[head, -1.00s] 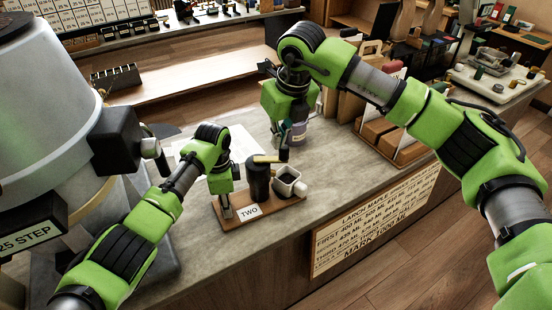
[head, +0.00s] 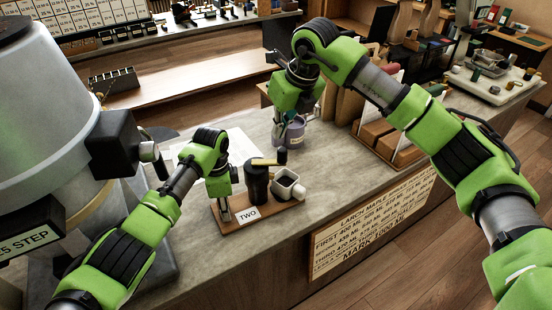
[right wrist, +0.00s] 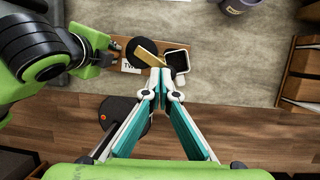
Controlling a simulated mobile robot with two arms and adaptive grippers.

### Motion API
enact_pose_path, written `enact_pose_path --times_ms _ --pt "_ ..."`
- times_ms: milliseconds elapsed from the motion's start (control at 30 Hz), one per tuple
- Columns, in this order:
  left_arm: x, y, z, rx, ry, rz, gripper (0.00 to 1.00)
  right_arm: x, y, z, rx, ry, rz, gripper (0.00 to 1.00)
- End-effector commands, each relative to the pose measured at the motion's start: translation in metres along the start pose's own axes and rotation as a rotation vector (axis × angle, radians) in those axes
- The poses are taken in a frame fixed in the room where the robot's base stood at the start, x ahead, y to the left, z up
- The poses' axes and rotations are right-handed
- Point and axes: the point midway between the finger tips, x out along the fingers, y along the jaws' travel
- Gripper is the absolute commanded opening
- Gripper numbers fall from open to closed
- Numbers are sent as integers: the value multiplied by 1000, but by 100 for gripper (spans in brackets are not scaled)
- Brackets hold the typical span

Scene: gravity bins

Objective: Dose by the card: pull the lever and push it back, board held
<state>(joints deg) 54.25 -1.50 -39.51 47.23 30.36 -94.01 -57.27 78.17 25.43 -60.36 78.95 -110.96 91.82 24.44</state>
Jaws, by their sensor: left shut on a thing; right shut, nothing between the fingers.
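The wooden board (head: 284,208) with a "TWO" label (head: 248,215) lies on the counter. A black upright dispenser (head: 257,185) stands on it with a brass-coloured lever (head: 264,162) across its top. A pale square cup (head: 289,184) with a dark inside is beside it. My left gripper (head: 225,212) is shut on the board at its left end. My right gripper (head: 280,140) is shut and empty, above the counter near the lever's right end. In the right wrist view its closed fingertips (right wrist: 154,92) are near the lever (right wrist: 149,58); contact cannot be told.
The card (head: 375,225) with printed lines is on the counter front. A large grey hopper (head: 45,90) stands at left. A purple container (head: 295,134) with items stands behind the board. Wooden dividers (head: 378,140) are at right. Bare counter (head: 325,180) lies right of the board.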

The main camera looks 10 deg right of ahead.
Motion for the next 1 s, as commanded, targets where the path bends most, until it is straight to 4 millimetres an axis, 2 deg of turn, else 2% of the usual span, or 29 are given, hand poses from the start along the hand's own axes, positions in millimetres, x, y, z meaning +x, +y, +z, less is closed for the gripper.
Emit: enact_pose_path --times_ms 133,300,467,1000 --pt "1 0 1 -1 -1 2 0 -1 -26 16 22 -56 40 0" --pt "1 0 1 -1 -1 2 0 -1 -45 24 32 -93 60 0" --pt "1 0 1 -1 -1 2 0 8 -49 21 33 -98 61 0" --pt "1 0 1 -1 -1 2 0 72 -53 -2 33 -98 61 0"
